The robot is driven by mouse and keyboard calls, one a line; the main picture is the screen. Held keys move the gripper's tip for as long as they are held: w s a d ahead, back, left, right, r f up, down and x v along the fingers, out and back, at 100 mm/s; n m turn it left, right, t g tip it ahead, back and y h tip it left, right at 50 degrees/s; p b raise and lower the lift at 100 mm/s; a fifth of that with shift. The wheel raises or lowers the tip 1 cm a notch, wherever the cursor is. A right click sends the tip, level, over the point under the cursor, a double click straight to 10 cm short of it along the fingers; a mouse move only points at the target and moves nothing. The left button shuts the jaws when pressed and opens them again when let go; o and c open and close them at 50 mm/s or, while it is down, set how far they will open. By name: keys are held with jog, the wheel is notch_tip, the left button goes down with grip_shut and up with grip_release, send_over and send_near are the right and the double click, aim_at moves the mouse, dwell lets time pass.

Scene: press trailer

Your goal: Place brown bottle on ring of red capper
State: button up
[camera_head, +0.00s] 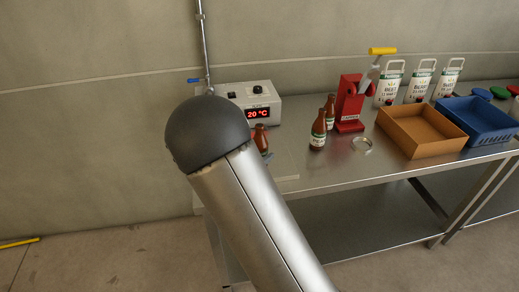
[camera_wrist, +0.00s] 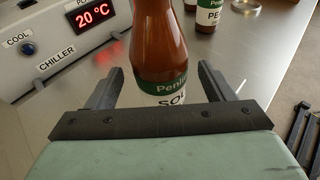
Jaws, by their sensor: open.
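A brown bottle with a green and white label (camera_wrist: 162,48) stands upright in the wrist view between the two dark fingers of my gripper (camera_wrist: 160,82). The fingers are open, with a gap on each side. The same bottle (camera_head: 261,138) is partly hidden by my arm in the head view. Two more brown bottles (camera_head: 318,130) (camera_head: 330,112) stand left of the red capper (camera_head: 348,108), which has a yellow-ended handle (camera_head: 382,51). A silver ring (camera_head: 362,145) lies on the table near the capper's base; I cannot tell whether they are joined.
A white chiller (camera_head: 252,100) reading 20 °C stands behind the bottle; its front is close in the wrist view (camera_wrist: 60,40). An orange-brown tray (camera_head: 424,146) and a blue crate (camera_head: 480,125) sit to the right. The steel tabletop's front is mostly clear.

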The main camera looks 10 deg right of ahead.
jog(key=x, duration=0.4)
jog(key=shift+d+p, duration=0.1)
jog(key=shift+p, duration=0.3)
jog(key=shift+r, duration=0.1)
jog(key=c, duration=1.5)
